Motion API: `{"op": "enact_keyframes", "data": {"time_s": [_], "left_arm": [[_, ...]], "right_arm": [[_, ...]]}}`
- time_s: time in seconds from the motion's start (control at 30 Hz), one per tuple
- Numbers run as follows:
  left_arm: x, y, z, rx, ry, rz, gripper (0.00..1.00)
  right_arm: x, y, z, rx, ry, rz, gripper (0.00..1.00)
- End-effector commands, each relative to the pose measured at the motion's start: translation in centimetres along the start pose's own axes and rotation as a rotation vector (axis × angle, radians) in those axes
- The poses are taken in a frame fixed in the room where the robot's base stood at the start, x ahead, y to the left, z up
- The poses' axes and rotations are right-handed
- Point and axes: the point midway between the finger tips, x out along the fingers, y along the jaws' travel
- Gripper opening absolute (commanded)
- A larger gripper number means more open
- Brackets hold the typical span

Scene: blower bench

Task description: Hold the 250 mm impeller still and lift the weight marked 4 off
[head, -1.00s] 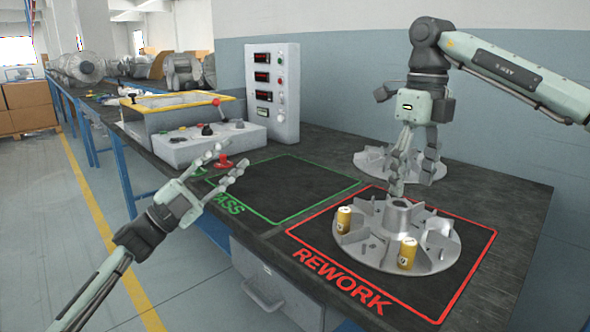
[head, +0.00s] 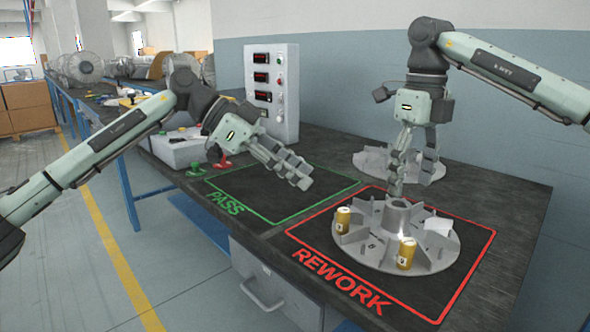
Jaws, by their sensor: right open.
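The large grey impeller (head: 375,255) lies flat in the red REWORK square, its hub (head: 398,215) upright. Two gold cylindrical weights stand on it: one at the left (head: 342,220) and one at the front (head: 406,254). Their marks are too small to read surely. My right gripper (head: 413,182) is open and points down at the impeller's far side, one finger close behind the hub; I cannot tell whether it touches. My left gripper (head: 303,177) is empty above the PASS square, left of the impeller, its fingers seemingly apart.
Another grey impeller (head: 372,162) lies behind, partly hidden by my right gripper. The green PASS square (head: 270,205) is empty. A control box with displays (head: 272,92) stands against the wall. A grey machine (head: 172,148) with a red lever sits at the left, partly behind my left arm.

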Motion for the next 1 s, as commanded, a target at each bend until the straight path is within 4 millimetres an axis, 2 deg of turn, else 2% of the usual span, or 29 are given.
{"op": "enact_keyframes", "data": {"time_s": [0.17, 0.6, 0.77, 1.0], "left_arm": [[-0.3, -0.2, 0.4, -0.049, -0.040, -0.009, 0.34], [-0.3, -0.1, 0.3, -0.048, -0.036, -0.008, 0.34], [-0.3, -0.1, 0.3, -0.047, -0.035, -0.008, 0.34], [-0.3, -0.1, 0.3, -0.047, -0.035, -0.008, 0.34]], "right_arm": [[0.8, 0.0, 0.0, 0.000, 0.001, 0.000, 0.61], [6.9, 0.0, 0.0, 0.000, 0.001, 0.000, 0.61], [7.7, 0.0, 0.0, 0.000, 0.000, 0.000, 0.61], [7.8, 0.0, 0.0, 0.000, 0.000, -0.001, 0.61]]}}
